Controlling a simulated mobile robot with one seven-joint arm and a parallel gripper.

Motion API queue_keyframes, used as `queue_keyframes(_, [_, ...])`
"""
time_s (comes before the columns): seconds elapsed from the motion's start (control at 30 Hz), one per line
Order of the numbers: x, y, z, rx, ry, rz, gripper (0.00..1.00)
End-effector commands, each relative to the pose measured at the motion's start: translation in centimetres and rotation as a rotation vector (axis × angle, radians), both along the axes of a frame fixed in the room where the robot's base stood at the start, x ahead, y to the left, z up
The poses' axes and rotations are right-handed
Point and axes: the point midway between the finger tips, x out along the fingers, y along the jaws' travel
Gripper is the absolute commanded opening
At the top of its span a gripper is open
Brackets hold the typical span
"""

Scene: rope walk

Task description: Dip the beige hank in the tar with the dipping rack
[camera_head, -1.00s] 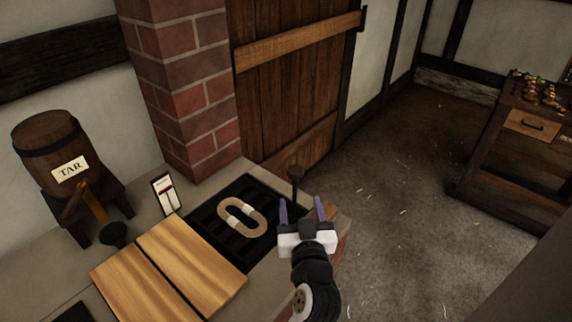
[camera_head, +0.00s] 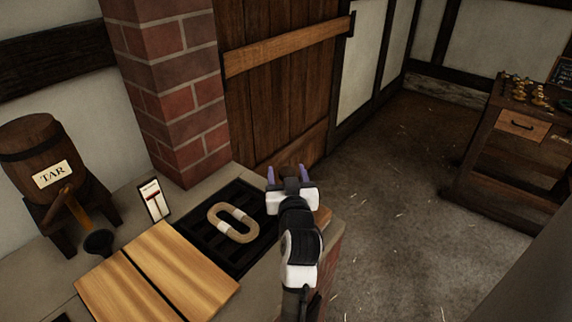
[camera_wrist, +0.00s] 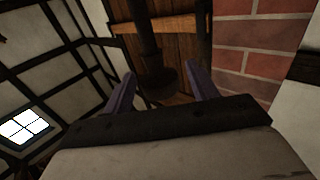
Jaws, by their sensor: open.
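The beige hank (camera_head: 233,222), an oval loop with white bands, lies flat on the dark slatted dipping rack (camera_head: 206,242) in the counter. My gripper (camera_head: 287,174) is open at the rack's far right corner, its purple fingers pointing away. In the wrist view a dark upright post with a wide round end (camera_wrist: 162,80) shows between the open fingers; I cannot tell whether they touch it. In the head view my gripper mostly hides this post. A wooden barrel labelled TAR (camera_head: 38,150) stands on a stand at the left. No tar surface is visible.
Two wooden boards (camera_head: 178,270) lie left of the rack. A brick pillar (camera_head: 175,95) rises behind. A workbench (camera_head: 515,150) stands far right; the floor between is open.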

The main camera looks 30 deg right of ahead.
Motion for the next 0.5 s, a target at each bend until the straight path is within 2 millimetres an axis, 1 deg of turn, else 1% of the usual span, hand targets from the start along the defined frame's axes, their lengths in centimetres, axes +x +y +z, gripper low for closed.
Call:
queue_keyframes(0.03, [0.6,-0.4,0.2,-0.001,0.000,-0.001,0.58])
queue_keyframes(0.1, [1.2,-0.6,0.1,0.000,0.001,-0.001,0.58])
queue_keyframes(0.2, [1.7,-0.9,0.1,-0.001,0.000,-0.001,0.58])
queue_keyframes(0.5, [1.9,-0.9,-0.1,0.000,0.000,-0.001,0.58])
